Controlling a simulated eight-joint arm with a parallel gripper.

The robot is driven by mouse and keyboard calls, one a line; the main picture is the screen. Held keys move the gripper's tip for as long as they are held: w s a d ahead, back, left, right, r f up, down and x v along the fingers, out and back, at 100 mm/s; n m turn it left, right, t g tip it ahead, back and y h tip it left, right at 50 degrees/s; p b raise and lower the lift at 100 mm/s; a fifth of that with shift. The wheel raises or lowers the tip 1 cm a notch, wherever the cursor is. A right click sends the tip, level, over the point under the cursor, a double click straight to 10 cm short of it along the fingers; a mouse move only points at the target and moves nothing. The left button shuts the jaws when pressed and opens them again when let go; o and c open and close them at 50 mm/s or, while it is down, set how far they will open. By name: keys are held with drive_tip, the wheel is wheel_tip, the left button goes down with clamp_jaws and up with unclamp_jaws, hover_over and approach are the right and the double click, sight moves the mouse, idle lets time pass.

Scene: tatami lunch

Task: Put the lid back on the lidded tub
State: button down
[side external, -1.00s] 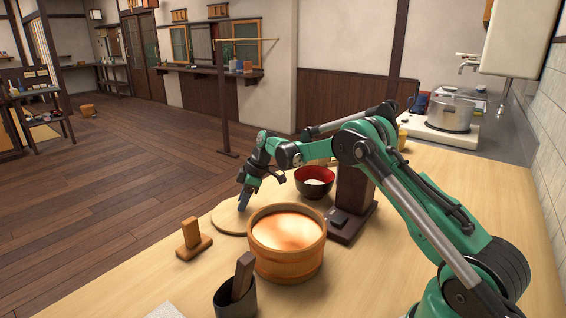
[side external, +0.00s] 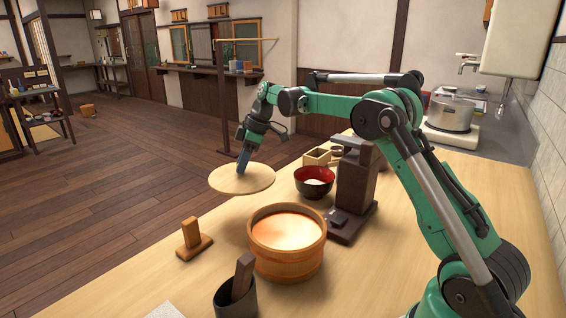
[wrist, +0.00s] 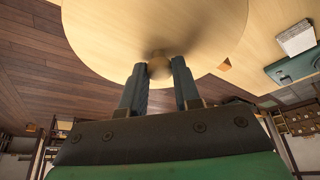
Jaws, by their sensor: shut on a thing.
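The lid (side external: 228,181) is a flat, round, pale wood disc, raised above the table behind and left of the tub in the side view. My gripper (side external: 243,166) is above it, shut on its knob. In the wrist view the round knob (wrist: 160,67) sits between the fingertips of my gripper (wrist: 159,72), and the lid (wrist: 110,35) spreads out beyond them. The tub (side external: 287,262) is a round wooden one with bands, standing upright and open on the table. Its inside looks pale and bright. The wrist view does not clearly show the tub.
A dark bowl with a red inside (side external: 314,182) and a dark wooden stand (side external: 352,190) are right of the lid, behind the tub. A small wooden stand (side external: 193,240) is left of the tub. A dark cup (side external: 235,300) is in front. The pot (side external: 449,112) is far off.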

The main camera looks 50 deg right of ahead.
drive_tip(key=s+a+r, duration=0.2)
drive_tip(key=s, duration=0.6)
drive_tip(key=s+a+r, duration=0.2)
drive_tip(key=s+a, duration=0.1)
drive_tip(key=s, duration=0.6)
drive_tip(key=shift+w+f, duration=0.2)
drive_tip(key=shift+f, duration=2.5)
drive_tip(key=shift+f, duration=0.2)
drive_tip(key=shift+c, duration=0.3)
unclamp_jaws()
drive_tip(key=shift+r, duration=0.1)
wheel_tip(320, 180, up, 7)
